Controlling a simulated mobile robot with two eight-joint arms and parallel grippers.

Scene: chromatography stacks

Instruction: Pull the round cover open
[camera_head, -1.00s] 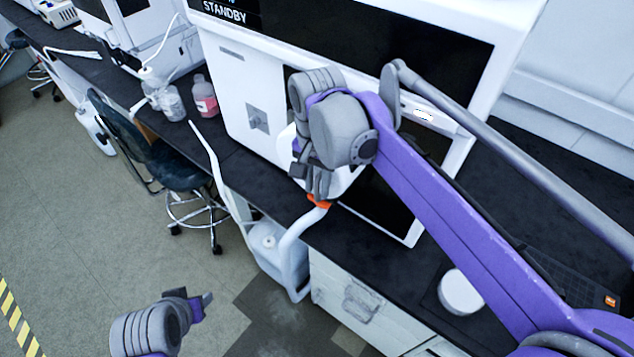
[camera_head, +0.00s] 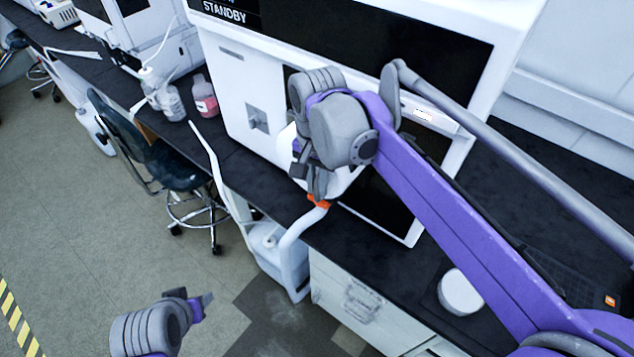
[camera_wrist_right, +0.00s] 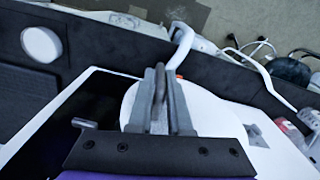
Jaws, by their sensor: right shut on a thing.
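The round cover (camera_wrist_right: 208,108) is a white disc on the white instrument (camera_head: 236,90). In the head view a white edge of the cover (camera_head: 345,181) shows beside my right gripper (camera_head: 318,196), which hides most of it. In the right wrist view my right gripper (camera_wrist_right: 160,75) is in front of the cover, with its fingers shut on a thin grey piece that looks like the cover's handle. How far the cover stands open cannot be told. My left gripper (camera_head: 204,304) hangs low at the left, over the floor; its jaws are unclear.
The dark bench top (camera_head: 375,250) runs along the instrument's front. A white round container (camera_head: 460,292) stands on it at the right. Bottles (camera_head: 204,96) stand at the left. A white curved tube (camera_head: 290,255) hangs below the bench edge. A chair (camera_head: 175,165) stands before the bench.

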